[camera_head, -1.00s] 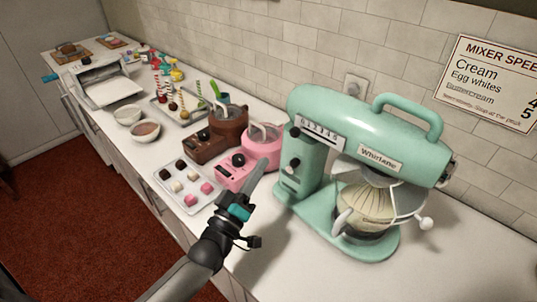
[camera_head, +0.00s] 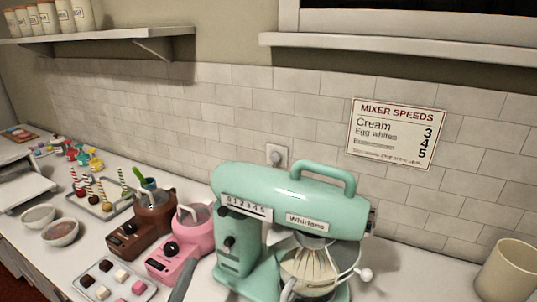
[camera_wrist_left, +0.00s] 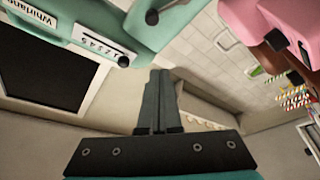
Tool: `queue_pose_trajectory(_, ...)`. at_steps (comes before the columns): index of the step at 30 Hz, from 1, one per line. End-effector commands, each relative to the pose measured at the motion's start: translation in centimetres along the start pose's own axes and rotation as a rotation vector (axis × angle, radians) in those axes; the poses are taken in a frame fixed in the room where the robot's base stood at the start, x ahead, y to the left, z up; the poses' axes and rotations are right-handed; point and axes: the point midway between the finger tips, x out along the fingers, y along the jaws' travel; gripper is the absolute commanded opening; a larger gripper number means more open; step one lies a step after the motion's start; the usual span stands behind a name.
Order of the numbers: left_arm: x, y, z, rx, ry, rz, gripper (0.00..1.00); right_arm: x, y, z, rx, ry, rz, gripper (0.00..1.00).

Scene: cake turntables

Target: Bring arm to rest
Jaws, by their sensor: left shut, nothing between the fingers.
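My left gripper (camera_wrist_left: 160,102) has its two dark fingers together in the left wrist view, with nothing between them. In the head view only the tip of my left gripper (camera_head: 182,283) shows at the bottom edge, in front of the pink melting pot and left of the mixer; the rest of the arm is out of frame. The mint-green stand mixer (camera_head: 290,188) stands on the counter with a whisk in its bowl. It also shows upside down in the left wrist view (camera_wrist_left: 92,30). My right gripper is not in view.
A pink pot (camera_head: 190,238) and a brown pot (camera_head: 148,222) stand left of the mixer. A tray of sweets (camera_head: 116,283), two bowls and a cake-pop tray (camera_head: 108,208) lie further left. A cream canister (camera_head: 507,270) stands at right. Wall shelves (camera_head: 110,34) hang above.

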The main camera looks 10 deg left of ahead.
Motion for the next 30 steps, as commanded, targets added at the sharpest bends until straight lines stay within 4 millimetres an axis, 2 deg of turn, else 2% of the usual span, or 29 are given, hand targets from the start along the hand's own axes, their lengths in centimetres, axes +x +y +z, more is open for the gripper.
queue_pose_trajectory(8,-1.0,0.9,5.4,0.145,-0.295,-0.109,0.00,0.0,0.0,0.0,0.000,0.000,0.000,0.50)
queue_pose_trajectory(15,-4.4,1.0,9.4,0.321,-0.608,-0.218,0.00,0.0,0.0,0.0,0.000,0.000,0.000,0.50)
queue_pose_trajectory(22,-9.3,0.8,11.0,0.483,-0.905,-0.322,0.00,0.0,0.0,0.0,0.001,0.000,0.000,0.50)
queue_pose_trajectory(30,-15.8,0.7,10.3,0.619,-1.213,-0.434,0.00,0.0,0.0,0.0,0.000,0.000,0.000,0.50)
